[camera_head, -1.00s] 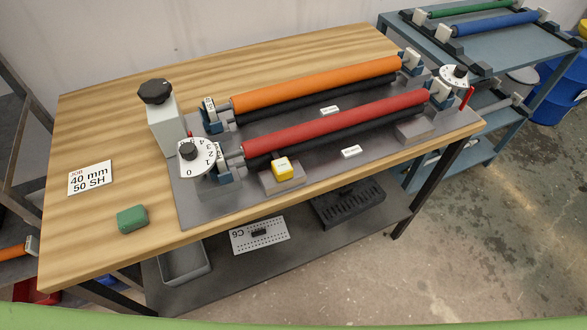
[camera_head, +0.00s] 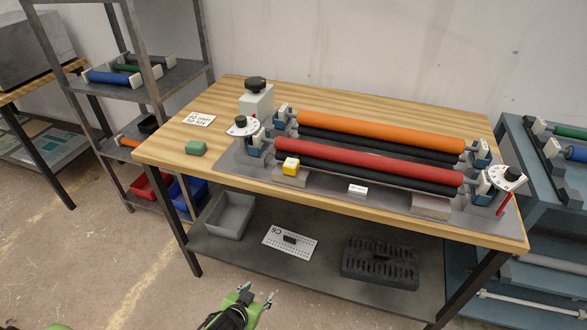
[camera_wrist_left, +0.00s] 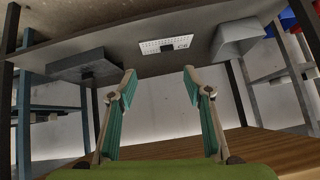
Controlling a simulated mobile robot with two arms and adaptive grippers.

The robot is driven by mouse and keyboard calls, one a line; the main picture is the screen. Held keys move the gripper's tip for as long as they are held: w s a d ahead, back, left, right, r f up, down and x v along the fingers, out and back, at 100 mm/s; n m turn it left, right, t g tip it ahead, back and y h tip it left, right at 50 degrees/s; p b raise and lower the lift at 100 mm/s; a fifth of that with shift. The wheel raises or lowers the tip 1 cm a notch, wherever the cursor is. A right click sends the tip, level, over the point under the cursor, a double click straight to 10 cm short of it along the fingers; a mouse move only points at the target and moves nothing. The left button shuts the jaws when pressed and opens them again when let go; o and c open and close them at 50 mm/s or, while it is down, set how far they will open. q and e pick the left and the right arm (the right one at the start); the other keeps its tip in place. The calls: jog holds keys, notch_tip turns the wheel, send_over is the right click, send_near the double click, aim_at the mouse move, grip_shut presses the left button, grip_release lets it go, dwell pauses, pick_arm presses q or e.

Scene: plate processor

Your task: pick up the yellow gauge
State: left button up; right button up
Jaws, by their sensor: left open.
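The yellow gauge (camera_head: 291,166) is a small yellow block with a pale top. It rests on a grey block at the front left of the roller machine (camera_head: 330,182), in front of the red roller (camera_head: 380,165). My left gripper (camera_head: 257,295) is at the bottom of the head view, low in front of the table and well apart from the gauge. In the left wrist view its two fingers (camera_wrist_left: 160,82) are spread and empty. The gauge does not show in the left wrist view. My right gripper is not in view.
The wooden table (camera_head: 170,150) has a front edge above my left gripper. Its lower shelf holds a grey bin (camera_head: 231,216), a white C6 card (camera_head: 290,243) and a black slotted tray (camera_head: 380,262). A green block (camera_head: 196,148) lies left of the machine. Shelving stands at left.

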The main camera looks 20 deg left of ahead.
pick_arm(q)
jog(key=w+d+r+t, duration=0.15)
jog(key=w+r, duration=0.35)
jog(key=r, duration=0.6)
jog(key=w+r+t, duration=0.3)
jog(key=w+r, duration=0.1)
jog(key=r, duration=0.7)
jog(key=n+t, duration=0.1)
jog(key=t, duration=0.2)
send_near(289, 167)
jog(key=shift+h, duration=0.4)
jog(key=w, duration=0.6)
jog(key=shift+a+f+p, duration=0.15)
jog(key=shift+f+p, duration=0.15)
jog(key=shift+p, duration=0.05)
jog(key=shift+g, duration=0.25)
jog(key=shift+w+f+p, duration=0.2)
jog(key=shift+w+p, duration=0.05)
jog(key=shift+w, duration=1.05)
jog(key=shift+w+f+p, duration=0.15)
jog(key=shift+w+p, duration=0.05)
jog(key=shift+w, duration=1.05)
jog(key=shift+w+f, duration=0.15)
jog(key=shift+w, duration=0.25)
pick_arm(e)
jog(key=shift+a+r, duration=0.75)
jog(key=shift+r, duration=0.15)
pick_arm(q)
jog(key=c, duration=1.2)
grip_shut()
